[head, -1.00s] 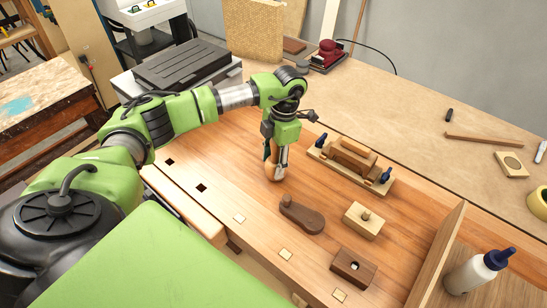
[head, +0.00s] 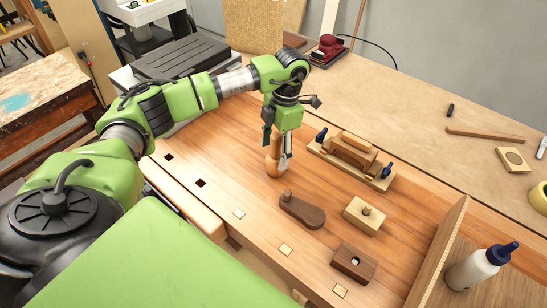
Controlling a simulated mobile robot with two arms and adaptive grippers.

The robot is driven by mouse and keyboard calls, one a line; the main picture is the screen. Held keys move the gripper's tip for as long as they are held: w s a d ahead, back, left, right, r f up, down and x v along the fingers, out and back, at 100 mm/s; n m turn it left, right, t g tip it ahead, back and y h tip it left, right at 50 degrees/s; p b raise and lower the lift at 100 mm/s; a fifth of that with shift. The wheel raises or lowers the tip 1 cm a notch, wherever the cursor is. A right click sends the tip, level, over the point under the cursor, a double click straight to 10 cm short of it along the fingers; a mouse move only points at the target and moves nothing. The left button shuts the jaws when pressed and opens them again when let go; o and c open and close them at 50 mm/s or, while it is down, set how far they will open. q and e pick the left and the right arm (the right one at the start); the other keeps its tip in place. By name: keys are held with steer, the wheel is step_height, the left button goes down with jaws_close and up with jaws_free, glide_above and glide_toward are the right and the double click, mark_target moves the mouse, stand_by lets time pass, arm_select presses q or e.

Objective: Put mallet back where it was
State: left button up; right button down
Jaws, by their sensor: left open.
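The mallet (head: 273,166), a light wooden piece with a rounded lower end and a narrower neck, stands about upright on the workbench (head: 225,155). My left gripper (head: 278,148) points down over its upper part. Its fingers are open, one on each side of the neck. The top of the mallet is hidden by the gripper, and I cannot tell whether a finger still touches it. My right gripper is not in view.
Right of the mallet is a wooden clamped form (head: 350,163) with blue-handled clamps. In front lie a dark paddle-shaped piece (head: 302,211), a pale block with a knob (head: 364,214) and a brown block (head: 354,263). A glue bottle (head: 472,270) stands beyond the upright board (head: 440,250).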

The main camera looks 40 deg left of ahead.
mark_target(278, 134)
arm_select(q)
steer(key=r, duration=0.2)
steer(key=w+r+b, duration=0.1)
steer(key=r, duration=0.2)
steer(key=r+b, duration=0.1)
steer(key=r, duration=0.2)
steer(key=shift+w+d, duration=0.15)
steer(key=shift+d, duration=0.15)
steer(key=shift+r+b, duration=0.3)
steer(key=shift+r, duration=0.3)
